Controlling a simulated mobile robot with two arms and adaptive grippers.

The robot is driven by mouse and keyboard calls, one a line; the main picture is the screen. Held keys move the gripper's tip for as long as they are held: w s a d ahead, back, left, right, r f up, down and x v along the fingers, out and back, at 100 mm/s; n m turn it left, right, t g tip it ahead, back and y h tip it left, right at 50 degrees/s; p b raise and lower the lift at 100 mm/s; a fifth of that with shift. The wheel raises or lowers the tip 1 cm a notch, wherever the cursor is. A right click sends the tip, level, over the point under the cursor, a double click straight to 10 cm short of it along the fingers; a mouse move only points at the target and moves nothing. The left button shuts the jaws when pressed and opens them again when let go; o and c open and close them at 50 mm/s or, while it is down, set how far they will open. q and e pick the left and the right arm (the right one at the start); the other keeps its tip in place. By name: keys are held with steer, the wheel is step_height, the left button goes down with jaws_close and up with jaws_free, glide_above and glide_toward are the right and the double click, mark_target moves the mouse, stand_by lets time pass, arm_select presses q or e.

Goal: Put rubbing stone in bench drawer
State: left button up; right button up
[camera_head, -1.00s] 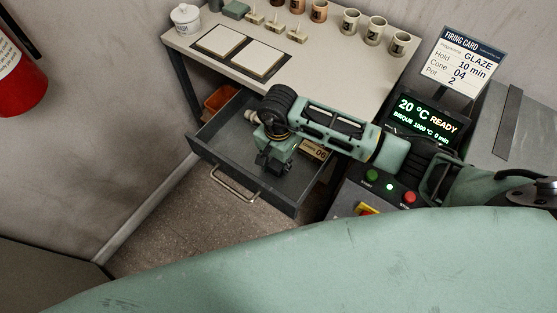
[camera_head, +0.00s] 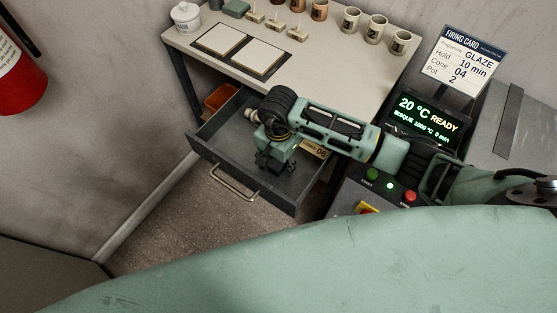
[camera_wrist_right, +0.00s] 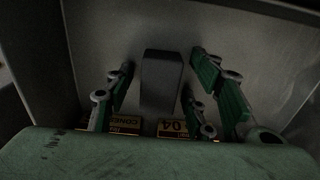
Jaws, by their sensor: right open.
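The bench drawer (camera_head: 224,163) is pulled out under the bench. My right gripper (camera_head: 275,165) points down into it, open. In the right wrist view, a dark grey block (camera_wrist_right: 161,82), which looks like the rubbing stone, is in the drawer between the spread fingers of the right gripper (camera_wrist_right: 158,88). Gaps show on both sides of the block. In the head view the gripper and wrist hide this block. My left gripper is not in view.
A cones box marked 06 (camera_head: 314,149) lies in the drawer's right part, and an orange bin (camera_head: 221,97) is behind the drawer's left side. The bench top (camera_head: 330,75) carries tiles, cups and a white jar (camera_head: 186,17). A kiln control panel (camera_head: 390,187) stands to the right.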

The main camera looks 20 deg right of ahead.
steer(key=shift+r, duration=0.5)
step_height(320, 180, up, 11)
steer(key=b, duration=0.1)
steer(key=shift+b, duration=0.3)
steer(key=shift+r, duration=0.15)
